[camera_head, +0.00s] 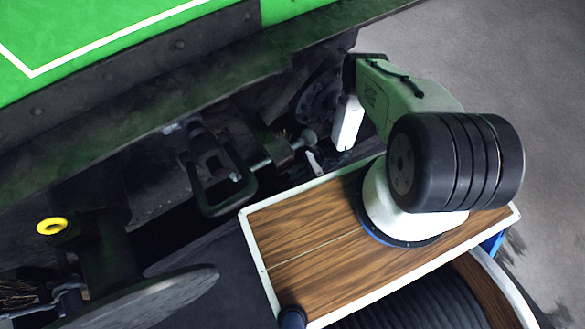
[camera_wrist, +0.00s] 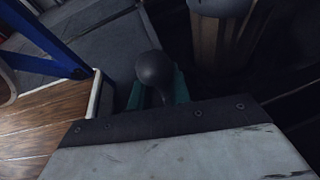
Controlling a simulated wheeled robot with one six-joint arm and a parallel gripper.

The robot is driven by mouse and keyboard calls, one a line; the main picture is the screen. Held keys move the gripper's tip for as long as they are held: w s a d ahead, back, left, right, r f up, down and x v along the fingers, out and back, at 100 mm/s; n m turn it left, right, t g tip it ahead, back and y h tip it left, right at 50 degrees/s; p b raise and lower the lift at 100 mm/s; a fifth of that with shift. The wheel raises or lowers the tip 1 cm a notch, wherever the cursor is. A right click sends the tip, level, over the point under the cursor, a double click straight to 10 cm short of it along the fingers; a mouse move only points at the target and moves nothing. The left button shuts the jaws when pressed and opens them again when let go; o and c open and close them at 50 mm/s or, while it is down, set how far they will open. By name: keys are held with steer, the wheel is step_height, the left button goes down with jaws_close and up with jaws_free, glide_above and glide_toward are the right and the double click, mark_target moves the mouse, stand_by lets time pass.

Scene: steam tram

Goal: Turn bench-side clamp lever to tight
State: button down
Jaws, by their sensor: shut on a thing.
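In the wrist view, a dark round knob (camera_wrist: 155,68) on a short stem, which looks like the end of the clamp lever, stands between the greenish fingers of my gripper (camera_wrist: 158,94). The fingers are shut on the lever just below the knob. My pale gripper housing fills the bottom of that view and hides the rest of the lever. In the head view, my arm reaches down past the dark edge of the green vehicle; I cannot make out the fingertips or the held lever there. The lever's angle and any tight marking are not readable.
In the head view, a dark coupling loop (camera_head: 222,190) and a rod with a grey ball end (camera_head: 308,137) lie left of my arm. A round buffer (camera_head: 150,300) is at lower left. Open grey floor (camera_head: 520,70) is at upper right. A ribbed cylinder (camera_wrist: 220,35) stands behind the knob.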

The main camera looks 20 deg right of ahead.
steer(key=shift+w+d+y, duration=0.15)
steer(key=shift+d+y, duration=0.05)
steer(key=shift+y, duration=0.1)
steer(key=shift+a+r, duration=0.1)
steer(key=shift+a, duration=0.05)
steer(key=c, duration=1.3)
jaws_free()
steer(key=v, duration=0.7)
steer(key=shift+d, duration=0.35)
steer(key=shift+r, duration=0.15)
